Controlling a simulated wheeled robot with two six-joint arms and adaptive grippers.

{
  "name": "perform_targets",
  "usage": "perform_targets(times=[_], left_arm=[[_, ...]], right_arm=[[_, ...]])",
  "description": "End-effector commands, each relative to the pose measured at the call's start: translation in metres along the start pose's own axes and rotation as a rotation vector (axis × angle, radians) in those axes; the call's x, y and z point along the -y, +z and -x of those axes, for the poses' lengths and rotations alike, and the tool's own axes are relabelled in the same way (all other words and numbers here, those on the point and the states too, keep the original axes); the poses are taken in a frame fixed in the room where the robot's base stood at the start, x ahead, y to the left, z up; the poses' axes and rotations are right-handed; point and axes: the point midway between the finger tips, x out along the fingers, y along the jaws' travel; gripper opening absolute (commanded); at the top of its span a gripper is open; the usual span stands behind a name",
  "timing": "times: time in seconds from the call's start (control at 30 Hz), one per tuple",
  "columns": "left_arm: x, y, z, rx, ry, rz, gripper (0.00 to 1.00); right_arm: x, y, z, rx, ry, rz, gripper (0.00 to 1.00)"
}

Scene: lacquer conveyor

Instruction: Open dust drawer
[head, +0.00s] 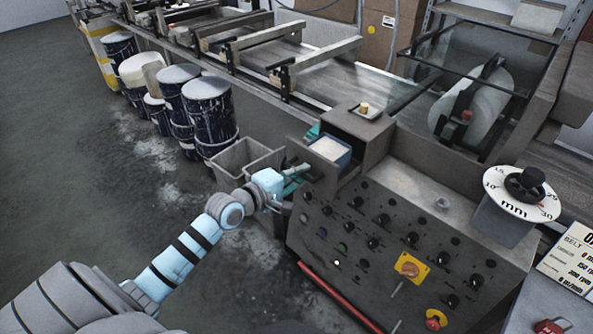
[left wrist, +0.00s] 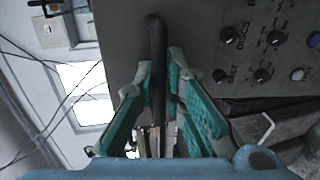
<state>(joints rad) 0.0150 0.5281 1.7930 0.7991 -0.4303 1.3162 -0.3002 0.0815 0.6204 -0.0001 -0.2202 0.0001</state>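The dust drawer (head: 329,150) is at the upper left corner of the grey control cabinet in the head view. It stands out from its dark housing (head: 362,128), and pale dust shows inside it. My left gripper (head: 300,172) is at the drawer's front, partly hidden by the front panel. In the left wrist view, its teal fingers (left wrist: 161,68) lie on both sides of a dark bar handle (left wrist: 157,45), close against it. The gripper looks shut on the handle. My right gripper is in neither view.
The cabinet's sloped face (head: 370,235) carries knobs and a yellow switch plate (head: 410,267). A grey bin (head: 243,157) stands on the floor beside the gripper. Dark drums (head: 208,112) stand along the conveyor (head: 300,65). The floor at left is clear.

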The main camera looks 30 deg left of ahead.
Motion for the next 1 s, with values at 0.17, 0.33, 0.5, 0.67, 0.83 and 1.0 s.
perform_targets(times=[0.17,0.33,0.5,0.67,0.83,1.0], left_arm=[[0.0,-0.002,0.001,-0.003,0.0,0.0,0.18],[0.001,-0.002,0.003,-0.005,-0.001,-0.002,0.18],[0.002,-0.001,0.031,-0.002,-0.005,-0.007,0.18],[0.002,-0.002,0.062,-0.007,-0.006,-0.008,0.18],[0.001,-0.001,0.074,-0.003,-0.002,-0.004,0.18],[0.0,0.0,0.075,-0.002,0.001,-0.001,0.18]], right_arm=[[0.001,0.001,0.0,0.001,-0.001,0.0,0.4],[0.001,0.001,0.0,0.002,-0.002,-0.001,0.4],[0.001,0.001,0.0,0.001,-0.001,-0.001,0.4],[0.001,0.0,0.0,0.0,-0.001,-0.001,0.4],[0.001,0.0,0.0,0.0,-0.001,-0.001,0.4],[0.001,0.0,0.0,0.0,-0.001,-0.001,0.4]])
